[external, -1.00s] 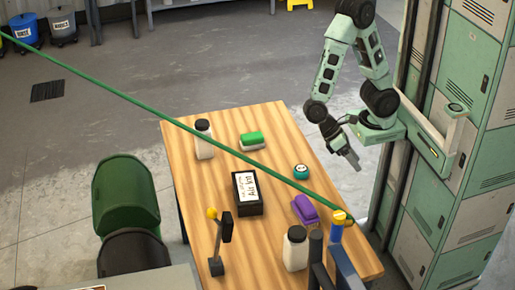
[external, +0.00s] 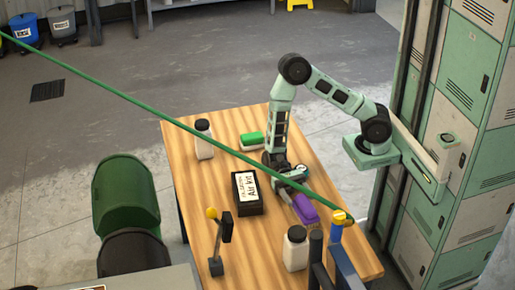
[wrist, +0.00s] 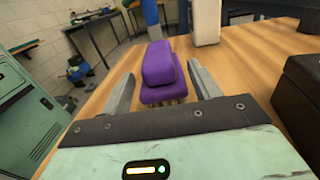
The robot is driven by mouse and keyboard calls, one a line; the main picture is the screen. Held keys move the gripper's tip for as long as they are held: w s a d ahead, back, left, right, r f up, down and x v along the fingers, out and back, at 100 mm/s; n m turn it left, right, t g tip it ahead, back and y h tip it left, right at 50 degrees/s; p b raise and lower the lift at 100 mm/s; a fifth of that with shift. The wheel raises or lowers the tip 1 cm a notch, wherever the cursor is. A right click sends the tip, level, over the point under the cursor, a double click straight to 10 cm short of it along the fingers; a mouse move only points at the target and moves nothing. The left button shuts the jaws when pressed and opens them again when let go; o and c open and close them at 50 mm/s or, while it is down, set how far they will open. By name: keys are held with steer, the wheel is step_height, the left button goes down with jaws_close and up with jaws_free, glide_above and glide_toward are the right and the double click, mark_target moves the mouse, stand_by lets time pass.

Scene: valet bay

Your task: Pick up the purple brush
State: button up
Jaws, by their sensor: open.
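The purple brush (external: 305,209) lies on the wooden table toward its right side, partly covered by my gripper in the external view. In the wrist view the purple brush (wrist: 162,72) sits straight ahead, bristles down, between and slightly beyond my fingertips. My gripper (wrist: 161,80) is open, with one finger on each side of the brush's near end. In the external view my gripper (external: 293,190) is low over the table at the brush's far end. I cannot tell whether the fingers touch it.
A black Air kit box (external: 247,207) stands left of my gripper. A green brush (external: 251,140) and a white bottle (external: 204,148) are farther back. Another white bottle (external: 295,251) stands near the brush. A green hose (external: 130,86) crosses the external view. Lockers (external: 462,120) stand at right.

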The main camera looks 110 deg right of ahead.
mark_target(312, 217)
steer(key=shift+s+a+f+b, duration=0.1)
steer(key=shift+s+a+b, duration=0.05)
steer(key=shift+a, duration=1.15)
steer(key=shift+s+a+f+b, duration=0.1)
steer(key=shift+s+a+b, duration=0.05)
steer(key=shift+a, duration=1.1)
steer(key=shift+r, duration=0.1)
steer(key=c, duration=0.7)
